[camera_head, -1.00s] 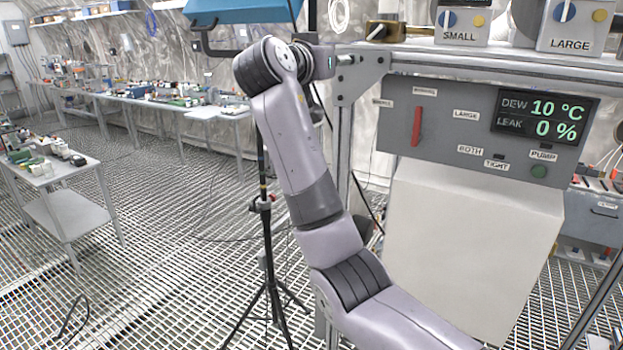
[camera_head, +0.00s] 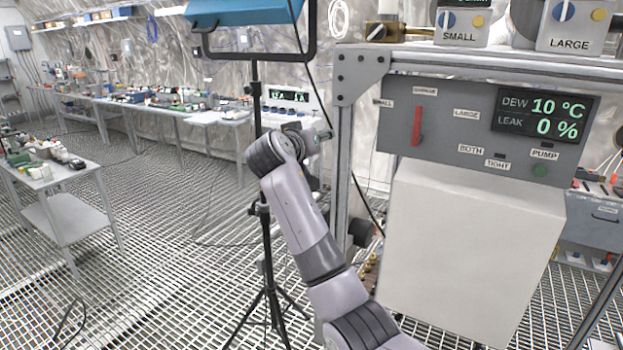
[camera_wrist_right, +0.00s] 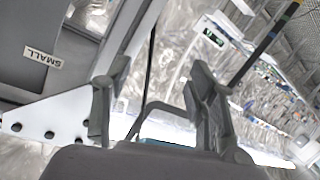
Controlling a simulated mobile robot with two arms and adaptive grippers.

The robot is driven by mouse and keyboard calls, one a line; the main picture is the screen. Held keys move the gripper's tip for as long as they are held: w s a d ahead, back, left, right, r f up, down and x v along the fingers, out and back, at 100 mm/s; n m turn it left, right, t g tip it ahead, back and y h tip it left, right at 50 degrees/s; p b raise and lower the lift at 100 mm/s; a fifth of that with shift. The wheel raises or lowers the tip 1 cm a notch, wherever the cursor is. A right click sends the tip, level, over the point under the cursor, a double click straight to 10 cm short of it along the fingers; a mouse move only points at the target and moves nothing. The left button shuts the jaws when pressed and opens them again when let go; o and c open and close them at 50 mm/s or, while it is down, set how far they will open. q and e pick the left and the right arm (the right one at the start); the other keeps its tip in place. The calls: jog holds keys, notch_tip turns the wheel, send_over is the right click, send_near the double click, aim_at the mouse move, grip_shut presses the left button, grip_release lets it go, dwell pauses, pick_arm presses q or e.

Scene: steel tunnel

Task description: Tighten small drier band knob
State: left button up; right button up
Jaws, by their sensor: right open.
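The small drier unit (camera_head: 462,24), marked SMALL, stands on the shelf at the top, with a blue-and-white dial and a yellow button. Left of it is a brass block (camera_head: 383,31) with a dark round knob; I cannot tell whether this is the band knob. A SMALL label (camera_head: 383,103) is on the grey panel's left edge; it also shows in the right wrist view (camera_wrist_right: 42,58). My right arm rises left of the frame post, its gripper mostly hidden behind the wrist. In the right wrist view my right gripper (camera_wrist_right: 158,100) is open and empty.
The grey control panel (camera_head: 450,140) has a red handle (camera_head: 417,126) and a display (camera_head: 545,115) reading DEW 10 °C, LEAK 0 %. A bolted bracket (camera_head: 358,72), a tripod (camera_head: 266,270) and a blue box (camera_head: 240,12) surround the arm. Benches line the left wall.

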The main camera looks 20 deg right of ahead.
notch_tip(320, 180, down, 10)
jog(key=w+n+y, duration=0.1)
jog(key=shift+w+f+n+b, duration=0.25)
jog(key=shift+w+n+b, duration=0.15)
jog(key=shift+a, duration=0.1)
